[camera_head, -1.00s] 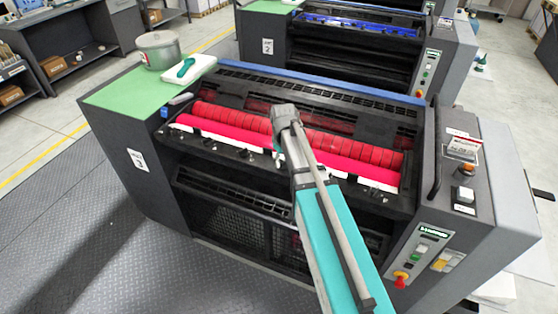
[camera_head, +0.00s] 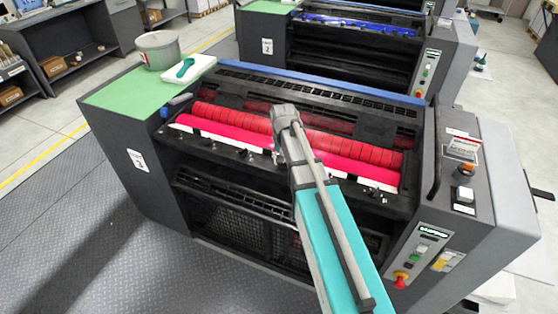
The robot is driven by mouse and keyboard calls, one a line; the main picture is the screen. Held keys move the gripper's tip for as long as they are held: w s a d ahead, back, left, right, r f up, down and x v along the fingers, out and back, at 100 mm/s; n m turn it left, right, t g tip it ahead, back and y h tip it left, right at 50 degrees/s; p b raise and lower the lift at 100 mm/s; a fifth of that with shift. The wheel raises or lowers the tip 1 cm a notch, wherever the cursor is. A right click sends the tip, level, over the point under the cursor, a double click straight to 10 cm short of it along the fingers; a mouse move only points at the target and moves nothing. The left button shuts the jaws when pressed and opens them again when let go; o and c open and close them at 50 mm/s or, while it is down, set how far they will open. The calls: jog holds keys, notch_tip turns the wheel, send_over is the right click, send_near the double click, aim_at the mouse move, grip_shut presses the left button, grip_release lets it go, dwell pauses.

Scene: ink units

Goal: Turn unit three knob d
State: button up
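The near ink unit (camera_head: 150,195) has a white label (camera_head: 138,161) on its side that is too blurred to read; the unit behind it is labelled 2. A row of small dark knobs runs along the front edge below the red rollers (camera_head: 350,149), with one at the left (camera_head: 208,141) and another nearer the arm (camera_head: 243,154). No knob letters are legible. My arm reaches up from the lower right over this row. My gripper (camera_head: 277,157) is mostly hidden behind the wrist, with only a small part showing close to the knob row. Whether it touches a knob cannot be told.
A green side shelf (camera_head: 125,97) holds a grey tin (camera_head: 158,52) and a white pad with a teal tool (camera_head: 186,68). At the right is a control panel (camera_head: 420,255) with a red knob (camera_head: 400,280). Dark floor (camera_head: 90,240) is clear at the left.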

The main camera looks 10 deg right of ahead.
jog(key=shift+s+m, duration=0.2)
jog(key=shift+m, duration=0.3)
jog(key=shift+a, duration=0.1)
jog(key=o, duration=1.1)
jog(key=shift+o, duration=0.2)
jog(key=shift+w, duration=0.1)
jog(key=s+a+n, duration=0.1)
jog(key=s+n, duration=0.3)
jog(key=s, duration=1.2)
jog(key=shift+s+a, duration=0.1)
